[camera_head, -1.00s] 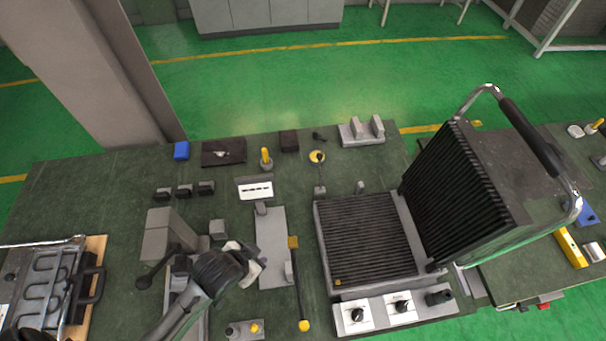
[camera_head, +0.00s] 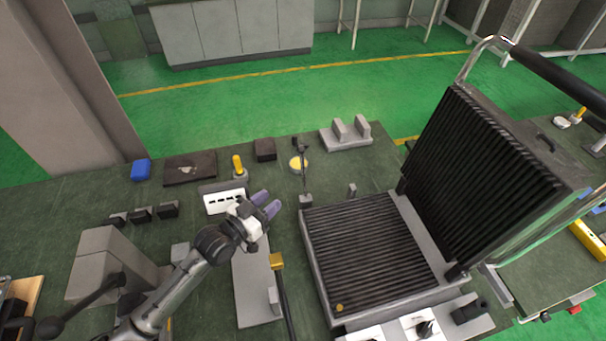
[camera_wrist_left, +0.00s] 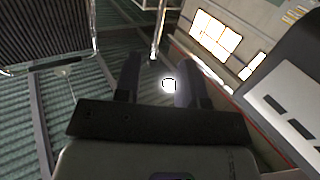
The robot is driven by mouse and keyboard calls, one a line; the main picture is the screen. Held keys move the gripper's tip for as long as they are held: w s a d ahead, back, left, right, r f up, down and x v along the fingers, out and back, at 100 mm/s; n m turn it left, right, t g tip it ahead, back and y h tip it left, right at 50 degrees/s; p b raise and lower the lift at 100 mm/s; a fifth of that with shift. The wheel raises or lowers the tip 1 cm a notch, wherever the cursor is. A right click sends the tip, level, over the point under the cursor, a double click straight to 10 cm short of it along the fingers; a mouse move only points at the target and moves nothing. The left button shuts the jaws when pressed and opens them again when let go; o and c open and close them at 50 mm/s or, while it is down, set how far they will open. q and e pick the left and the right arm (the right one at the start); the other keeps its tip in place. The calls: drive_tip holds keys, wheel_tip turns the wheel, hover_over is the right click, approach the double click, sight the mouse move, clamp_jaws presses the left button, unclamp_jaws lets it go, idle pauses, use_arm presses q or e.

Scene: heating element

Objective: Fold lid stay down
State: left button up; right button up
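The contact grill's ribbed lid (camera_head: 480,165) stands open, tilted up at the right of its ribbed lower plate (camera_head: 365,250). A thin dark upright rod (camera_head: 304,175), possibly the lid stay, stands on a small grey block at the plate's back left corner. I cannot tell for sure that it is the stay. My left gripper (camera_head: 267,203) is left of that rod, above the bench and apart from it. Its two fingers are spread and empty; they also show apart in the left wrist view (camera_wrist_left: 158,80). My right gripper is not in view.
A white slotted panel (camera_head: 224,201) and a yellow-handled piece (camera_head: 238,167) lie just behind the left gripper. A brass block (camera_head: 277,261) tops a dark bar in front. A yellow disc (camera_head: 298,163) is beside the rod. A grey bracket (camera_head: 346,134) stands farther back.

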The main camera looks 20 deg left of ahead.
sight(303, 171)
use_arm(q)
drive_tip(key=shift+r+b+x, duration=0.15)
drive_tip(key=shift+b+x, duration=0.15)
drive_tip(key=shift+x, duration=2)
drive_tip(key=shift+r+b+x, duration=0.15)
drive_tip(key=shift+b+x, duration=0.1)
drive_tip(key=shift+x, duration=2.05)
drive_tip(key=shift+r+b+x, duration=0.15)
drive_tip(key=shift+b+x, duration=0.15)
drive_tip(key=shift+x, duration=2)
drive_tip(key=shift+w+a, duration=0.1)
drive_tip(key=shift+c, duration=0.4)
drive_tip(key=c, duration=0.6)
clamp_jaws()
drive_tip(key=shift+t, duration=0.3)
